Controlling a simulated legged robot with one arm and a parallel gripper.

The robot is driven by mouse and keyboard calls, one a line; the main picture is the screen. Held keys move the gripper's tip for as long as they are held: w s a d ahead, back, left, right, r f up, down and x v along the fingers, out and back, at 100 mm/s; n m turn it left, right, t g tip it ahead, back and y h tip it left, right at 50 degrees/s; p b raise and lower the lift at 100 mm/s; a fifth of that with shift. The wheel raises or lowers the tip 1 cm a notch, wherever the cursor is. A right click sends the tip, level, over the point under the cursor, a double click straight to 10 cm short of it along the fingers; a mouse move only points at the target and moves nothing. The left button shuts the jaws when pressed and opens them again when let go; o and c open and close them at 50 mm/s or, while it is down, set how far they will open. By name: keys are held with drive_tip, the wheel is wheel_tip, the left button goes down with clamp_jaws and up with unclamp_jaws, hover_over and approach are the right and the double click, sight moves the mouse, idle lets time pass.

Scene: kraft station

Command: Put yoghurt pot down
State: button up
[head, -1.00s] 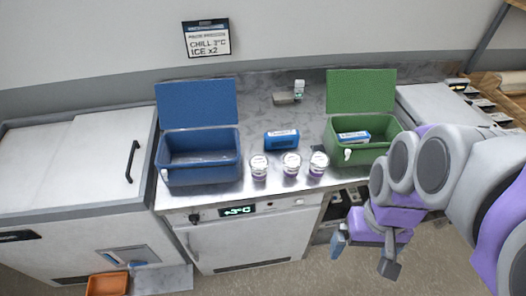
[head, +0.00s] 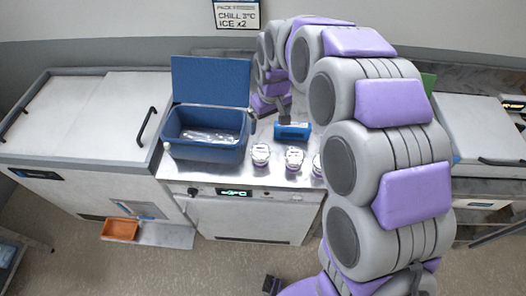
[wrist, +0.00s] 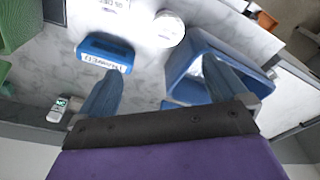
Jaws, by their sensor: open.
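Three yoghurt pots with white lids and purple-marked sides stand in a row near the counter's front edge: the left pot (head: 260,155), the middle pot (head: 294,159) and the right pot (head: 317,165), partly hidden by my arm. One white lid (wrist: 169,27) shows in the wrist view. My gripper (head: 268,118) is behind the pots, just right of the blue box (head: 205,150). In the wrist view my gripper (wrist: 160,70) is open with nothing between its fingers. One finger overlaps the open blue box (wrist: 180,60); the other points at a blue pack (wrist: 105,50).
The blue pack (head: 292,132) lies on the counter behind the pots. The blue box's lid stands up, and something pale and shiny is inside. My arm hides most of the green box (head: 428,83). A white chest (head: 75,115) stands left; an orange bin (head: 121,230) is below.

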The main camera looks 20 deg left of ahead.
hover_over(261, 151)
wheel_tip(261, 151, down, 6)
drive_tip(key=f, duration=0.2)
drive_tip(key=f+b, duration=0.1)
drive_tip(key=f, duration=0.1)
drive_tip(key=d+f, duration=0.1)
drive_tip(key=f, duration=0.1)
drive_tip(key=shift+w+f+b, duration=0.1)
drive_tip(key=shift+w+b, duration=0.2)
drive_tip(key=f, duration=0.1)
drive_tip(key=a+f, duration=0.1)
drive_tip(key=f, duration=0.1)
drive_tip(key=a+f+b, duration=0.1)
drive_tip(key=shift+s+f, duration=0.3)
drive_tip(key=shift+f, duration=0.1)
drive_tip(key=shift+d+f, duration=0.1)
drive_tip(key=shift+f, duration=0.3)
drive_tip(key=shift+w+d+f, duration=0.1)
drive_tip(key=shift+d, duration=0.35)
drive_tip(key=shift+a, duration=0.35)
drive_tip(key=c, duration=0.8)
drive_tip(key=shift+d, duration=0.1)
drive_tip(key=c, duration=0.4)
drive_tip(key=shift+o, duration=0.2)
drive_tip(key=shift+d, duration=0.1)
